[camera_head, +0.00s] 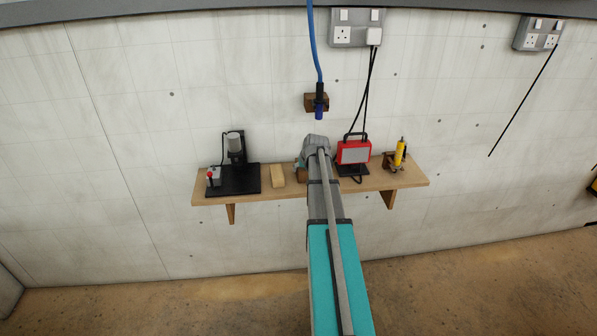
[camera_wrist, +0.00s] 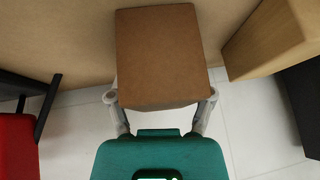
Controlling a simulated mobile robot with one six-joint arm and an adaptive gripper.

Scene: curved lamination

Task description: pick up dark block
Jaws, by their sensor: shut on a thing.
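The dark block, brown and box-shaped, fills the top middle of the wrist view (camera_wrist: 158,55). In the head view a small brown part of it (camera_head: 301,176) shows at the shelf, left of my arm; the rest is hidden. My gripper (camera_wrist: 161,98) has one grey finger on each side of the block and is shut on it. In the head view my gripper (camera_head: 301,164) is mostly hidden behind my wrist. I cannot tell whether the block still touches the shelf.
A wooden shelf (camera_head: 285,193) on the wall carries a pale block (camera_head: 277,176) close by, a black stand (camera_head: 236,180) at left, a red work lamp (camera_head: 353,152) and a yellow tool (camera_head: 400,152) at right. A blue cable (camera_head: 316,45) hangs above my wrist.

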